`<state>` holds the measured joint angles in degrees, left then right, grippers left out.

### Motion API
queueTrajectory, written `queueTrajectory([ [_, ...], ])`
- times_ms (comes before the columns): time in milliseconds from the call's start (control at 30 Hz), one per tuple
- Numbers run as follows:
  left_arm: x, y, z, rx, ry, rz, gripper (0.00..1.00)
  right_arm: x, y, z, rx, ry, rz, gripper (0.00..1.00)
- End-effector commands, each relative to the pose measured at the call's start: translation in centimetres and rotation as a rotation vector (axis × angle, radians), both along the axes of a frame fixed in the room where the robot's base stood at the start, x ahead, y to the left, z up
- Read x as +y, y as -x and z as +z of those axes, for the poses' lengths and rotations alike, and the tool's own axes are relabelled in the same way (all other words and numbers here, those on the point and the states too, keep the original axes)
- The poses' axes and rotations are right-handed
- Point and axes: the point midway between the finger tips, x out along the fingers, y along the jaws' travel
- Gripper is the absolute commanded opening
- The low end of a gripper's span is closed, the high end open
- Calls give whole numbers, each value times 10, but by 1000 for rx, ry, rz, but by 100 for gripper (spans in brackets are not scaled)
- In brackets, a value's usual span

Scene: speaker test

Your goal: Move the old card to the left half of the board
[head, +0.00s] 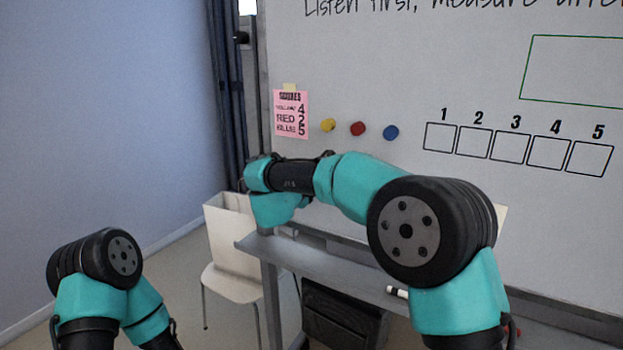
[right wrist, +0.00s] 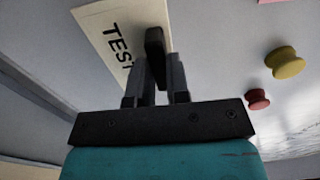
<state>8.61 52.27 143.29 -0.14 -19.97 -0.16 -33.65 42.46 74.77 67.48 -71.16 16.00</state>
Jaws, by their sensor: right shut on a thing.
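My right gripper (right wrist: 155,48) is shut on a cream card (right wrist: 97,19) with black letters reading "TEST", in the right wrist view. The fingers cover part of the card, and its far end is cut off by the frame. Whether it is the old card cannot be told. In the head view my right arm reaches left in front of the whiteboard (head: 410,75), and its fingers and the held card are hidden. A pale edge (head: 501,214) shows behind the arm's elbow; I cannot tell what it is. My left gripper is out of view.
A pink score sheet (head: 291,122) hangs at the board's left side. Yellow (head: 328,125), red (head: 358,129) and blue (head: 391,132) magnets sit beside it. Numbered boxes (head: 515,146) lie further right. A marker (head: 397,292) is on the tray (head: 330,268). A white chair (head: 233,285) stands left.

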Motion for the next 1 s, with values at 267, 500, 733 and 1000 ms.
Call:
queueTrajectory([
  [267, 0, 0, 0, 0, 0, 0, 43, 0, 0, 0, 0, 0, 0, 37],
  [500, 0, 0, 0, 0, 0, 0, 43, 0, 0, 0, 0, 0, 0, 46],
  [733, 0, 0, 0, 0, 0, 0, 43, 0, 0, 0, 0, 0, 0, 67],
  [1000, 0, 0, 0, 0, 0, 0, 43, 1, 1, 0, 0, 0, 0, 67],
])
